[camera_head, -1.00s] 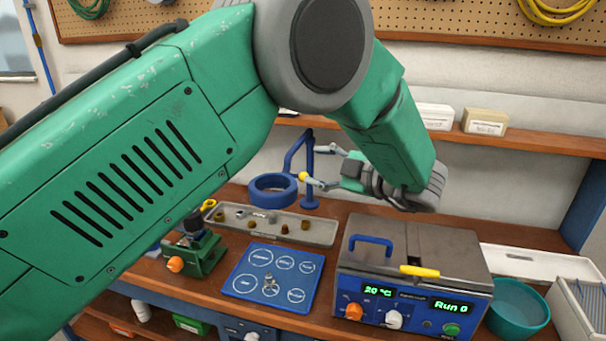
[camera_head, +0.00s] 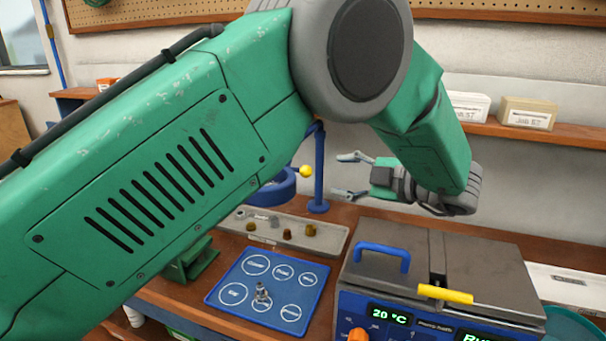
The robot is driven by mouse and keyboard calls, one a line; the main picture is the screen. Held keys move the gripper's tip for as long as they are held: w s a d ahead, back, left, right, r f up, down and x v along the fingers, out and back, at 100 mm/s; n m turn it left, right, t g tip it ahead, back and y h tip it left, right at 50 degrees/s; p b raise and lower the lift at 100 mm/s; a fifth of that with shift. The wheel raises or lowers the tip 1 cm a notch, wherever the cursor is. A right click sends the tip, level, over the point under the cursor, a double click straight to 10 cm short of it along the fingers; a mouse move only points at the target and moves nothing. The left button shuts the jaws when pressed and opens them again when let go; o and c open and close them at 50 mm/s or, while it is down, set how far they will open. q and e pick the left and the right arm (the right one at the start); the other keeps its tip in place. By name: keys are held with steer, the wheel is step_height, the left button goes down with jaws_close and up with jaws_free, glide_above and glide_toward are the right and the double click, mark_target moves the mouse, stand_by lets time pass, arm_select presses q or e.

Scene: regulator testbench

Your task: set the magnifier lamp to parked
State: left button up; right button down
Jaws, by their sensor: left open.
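The blue magnifier lamp stands at the back of the bench, with a round ring head (camera_head: 272,190), an upright post (camera_head: 319,178) and a yellow knob (camera_head: 306,171). My left arm hides part of its head and upper arm. My left gripper (camera_head: 350,175) is open and empty, just right of the post, its two fingers pointing left toward it. A gap shows between the fingertips and the yellow knob. My right gripper is not in view.
A metal tray (camera_head: 335,238) with small brass parts lies in front of the lamp. A blue mat (camera_head: 228,290) with marked circles holds a small fitting (camera_head: 261,292). A grey-lidded bath unit (camera_head: 480,262) with a blue handle stands at right. A shelf (camera_head: 560,135) runs behind.

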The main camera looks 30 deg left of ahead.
mark_target(310, 172)
arm_select(q)
steer(key=p+x, duration=0.1)
steer(key=x, duration=1.1)
steer(key=shift+s+p, duration=0.1)
steer(key=shift+p, duration=0.25)
steer(key=shift+d, duration=0.1)
jaws_close()
